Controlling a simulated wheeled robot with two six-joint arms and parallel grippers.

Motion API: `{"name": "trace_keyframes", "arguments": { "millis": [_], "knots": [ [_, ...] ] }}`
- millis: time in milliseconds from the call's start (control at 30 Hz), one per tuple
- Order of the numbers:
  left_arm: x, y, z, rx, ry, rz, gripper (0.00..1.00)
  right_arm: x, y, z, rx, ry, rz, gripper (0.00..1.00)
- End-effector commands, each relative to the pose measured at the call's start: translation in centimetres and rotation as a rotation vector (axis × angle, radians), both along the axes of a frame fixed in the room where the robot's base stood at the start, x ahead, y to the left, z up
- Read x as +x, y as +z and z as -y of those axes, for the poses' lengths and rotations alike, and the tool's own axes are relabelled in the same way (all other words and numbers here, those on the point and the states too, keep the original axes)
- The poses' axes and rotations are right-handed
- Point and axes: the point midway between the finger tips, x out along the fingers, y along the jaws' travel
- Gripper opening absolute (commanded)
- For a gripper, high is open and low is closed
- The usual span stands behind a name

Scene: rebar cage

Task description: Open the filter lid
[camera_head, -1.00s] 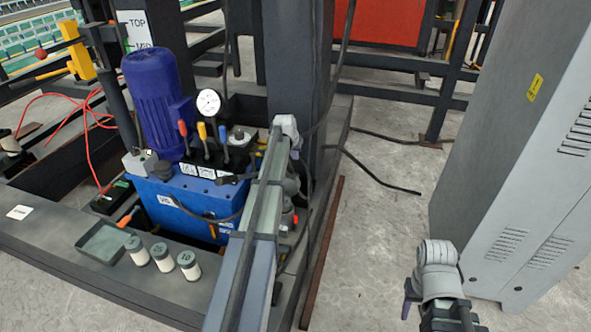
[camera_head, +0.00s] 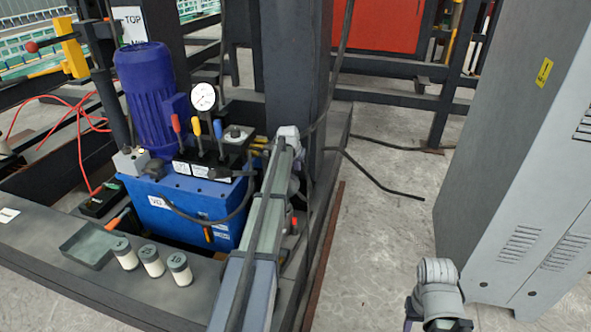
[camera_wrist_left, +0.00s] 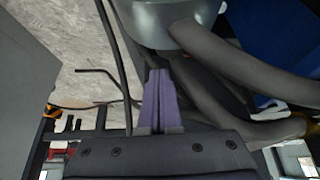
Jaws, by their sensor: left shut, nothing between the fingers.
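A silver, round-bottomed housing (camera_wrist_left: 168,22) hangs at the top of the left wrist view, with thick dark hoses beside it. It may be the filter; I cannot make out its lid. My left gripper's purple fingers (camera_wrist_left: 158,78) are shut and empty, with their tips just under the housing. I cannot tell whether they touch it. In the head view my left arm reaches up the middle, and its own links largely hide its gripper beside the blue tank (camera_head: 190,205). My right arm shows at the lower right, its gripper mostly out of frame.
A blue motor (camera_head: 150,95), a gauge (camera_head: 203,97) and coloured levers stand on the tank. Several small jars (camera_head: 151,260) and a tray (camera_head: 88,246) sit on the front ledge. A dark post (camera_head: 292,80) rises behind my arm; a grey cabinet (camera_head: 510,170) stands right.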

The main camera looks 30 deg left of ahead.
Motion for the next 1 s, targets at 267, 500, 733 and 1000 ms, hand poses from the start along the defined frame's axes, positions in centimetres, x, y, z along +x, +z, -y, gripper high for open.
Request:
{"name": "trace_keyframes", "arguments": {
  "millis": [267,500,733,1000],
  "knots": [
    [-3.7,1.1,0.9,-0.001,0.001,-0.001,0.00,0.0,1.1,0.0,-0.001,-0.002,0.000,0.50],
    [-3.7,1.0,0.9,-0.001,0.001,-0.001,0.00,0.0,1.0,0.0,-0.001,-0.002,0.000,0.50],
    [-5.4,1.2,1.4,0.021,0.001,0.091,0.00,0.0,0.1,0.0,0.000,-0.001,0.000,0.50],
    [-7.3,2.6,1.8,0.051,0.001,0.216,0.00,0.0,-0.2,0.0,0.001,0.001,0.000,0.50]
  ]
}}
